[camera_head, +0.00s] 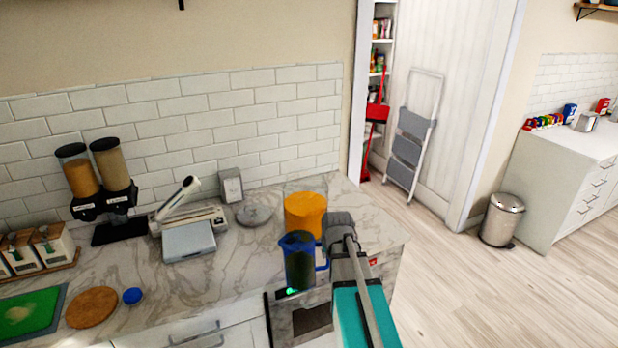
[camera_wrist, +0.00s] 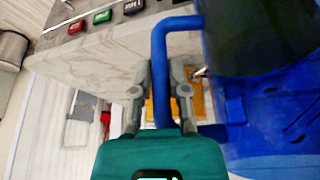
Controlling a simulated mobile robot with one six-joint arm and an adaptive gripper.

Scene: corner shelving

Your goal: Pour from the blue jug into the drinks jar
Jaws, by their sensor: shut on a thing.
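The blue jug (camera_head: 298,262) is near the counter's right front edge in the head view, looking about upright with its handle to the right. It fills the right of the wrist view (camera_wrist: 270,115), with its handle (camera_wrist: 160,60) between my fingers. My gripper (camera_wrist: 160,95) is shut on that handle. I cannot tell whether the jug touches the counter. An orange cylinder (camera_head: 305,212) stands just behind the jug on the counter; I cannot tell whether it is the drinks jar. The jug's contents do not show clearly.
A grey scale-like device (camera_head: 188,240), a round grey lid (camera_head: 255,215) and a small grey box (camera_head: 231,186) stand left of the orange cylinder. Two dispensers (camera_head: 95,180), a wooden disc (camera_head: 91,307) and a blue cap (camera_head: 132,296) are further left. Tiled wall behind.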

